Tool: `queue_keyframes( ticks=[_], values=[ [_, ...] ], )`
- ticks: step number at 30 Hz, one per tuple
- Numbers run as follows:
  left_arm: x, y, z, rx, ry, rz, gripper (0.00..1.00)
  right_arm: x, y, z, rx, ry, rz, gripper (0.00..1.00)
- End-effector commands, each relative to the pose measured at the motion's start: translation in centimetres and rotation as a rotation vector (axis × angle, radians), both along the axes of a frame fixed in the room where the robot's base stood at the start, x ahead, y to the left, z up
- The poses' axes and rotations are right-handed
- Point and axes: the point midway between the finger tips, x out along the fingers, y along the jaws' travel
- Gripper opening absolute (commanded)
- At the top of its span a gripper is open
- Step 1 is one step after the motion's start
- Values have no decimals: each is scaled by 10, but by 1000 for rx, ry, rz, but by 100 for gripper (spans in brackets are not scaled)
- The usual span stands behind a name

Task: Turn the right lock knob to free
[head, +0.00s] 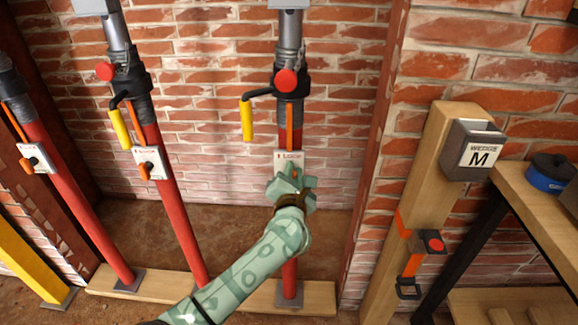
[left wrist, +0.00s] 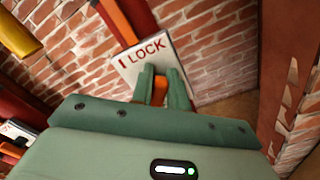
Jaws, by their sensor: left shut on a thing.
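The right red strut (head: 290,245) stands upright on a wooden sill and carries a white lock plate (head: 284,157). The plate, marked "I LOCK", also shows in the left wrist view (left wrist: 150,50). My left gripper (head: 296,174) is at this plate, its arm coming up from below. In the left wrist view, its two green fingers (left wrist: 163,80) are shut on the orange lock knob (left wrist: 160,90), just below the lettering. The fingers and hand hide most of the knob, and its exact angle is unclear. My right gripper is not in view.
Two more red struts, middle (head: 170,200) and left (head: 80,210), have similar plates and orange knobs. A yellow crank handle (head: 247,120) hangs left of the right strut. A wooden post (head: 420,180) with a "WEDGE M" box (head: 480,152) and a workbench stand right.

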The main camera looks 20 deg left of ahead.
Motion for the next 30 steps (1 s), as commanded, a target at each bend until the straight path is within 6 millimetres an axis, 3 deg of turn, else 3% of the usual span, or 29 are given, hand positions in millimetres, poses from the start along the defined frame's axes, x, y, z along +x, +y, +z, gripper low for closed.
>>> queue_keyframes(
  ticks=[8, 21, 30],
  values=[
    [0, -5, 0, 252, 73, -2, 0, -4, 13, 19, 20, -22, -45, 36],
    [1, -8, -10, 626, 183, -3, 0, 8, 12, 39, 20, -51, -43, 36],
    [1, -9, -15, 789, 230, -4, 0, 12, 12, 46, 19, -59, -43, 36]
  ],
)
